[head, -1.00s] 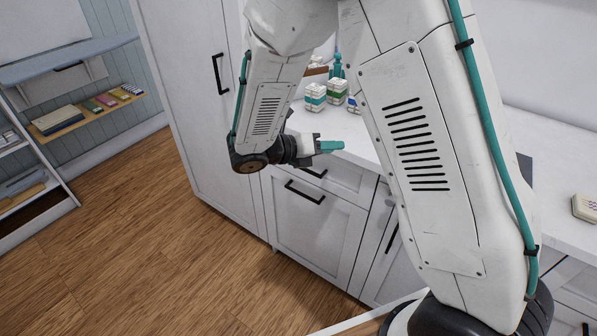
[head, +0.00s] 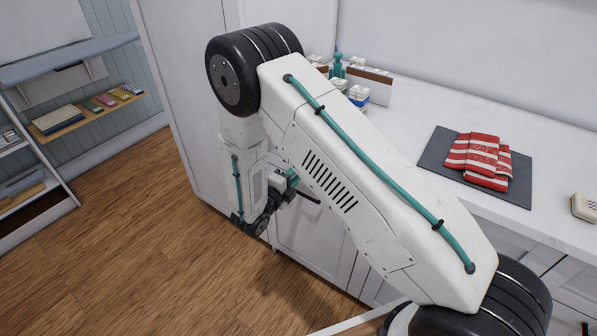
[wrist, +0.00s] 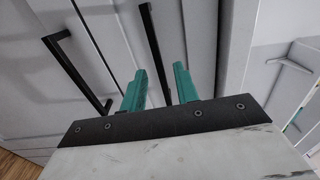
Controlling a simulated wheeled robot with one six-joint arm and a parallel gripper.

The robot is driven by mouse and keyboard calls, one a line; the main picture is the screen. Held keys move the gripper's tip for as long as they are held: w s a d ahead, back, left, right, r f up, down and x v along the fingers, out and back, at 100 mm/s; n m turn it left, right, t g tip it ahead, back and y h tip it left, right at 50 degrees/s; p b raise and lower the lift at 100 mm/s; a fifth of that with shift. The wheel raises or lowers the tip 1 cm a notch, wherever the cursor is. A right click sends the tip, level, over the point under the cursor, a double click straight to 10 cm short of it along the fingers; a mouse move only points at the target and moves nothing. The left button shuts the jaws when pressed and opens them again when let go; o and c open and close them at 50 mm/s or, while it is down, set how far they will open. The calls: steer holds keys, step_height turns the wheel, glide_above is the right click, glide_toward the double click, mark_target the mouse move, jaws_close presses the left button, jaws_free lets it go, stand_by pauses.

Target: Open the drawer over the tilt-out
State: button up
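The drawer front (wrist: 118,22) is a narrow white panel in the wrist view, with a long black bar handle (wrist: 152,40). It looks shut. The tilt-out (wrist: 30,75) is the wider white panel on its left there, with its own black handle (wrist: 80,62); its front also shows in the head view (head: 318,240). My gripper (wrist: 160,70) is open, its two teal fingers apart, with the drawer handle's bar appearing between them. Whether they touch it I cannot tell. In the head view my gripper (head: 291,177) is beside the cabinet front, and my arm hides the drawer.
The white countertop (head: 405,105) runs above the cabinets, holding a dark mat (head: 433,158) with red-striped cloth (head: 478,160) and several small boxes (head: 358,94). A tall white cabinet (head: 178,100) stands at left. The wooden floor (head: 130,240) in front is clear.

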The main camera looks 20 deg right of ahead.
steer(key=shift+x, duration=0.95)
jaws_close()
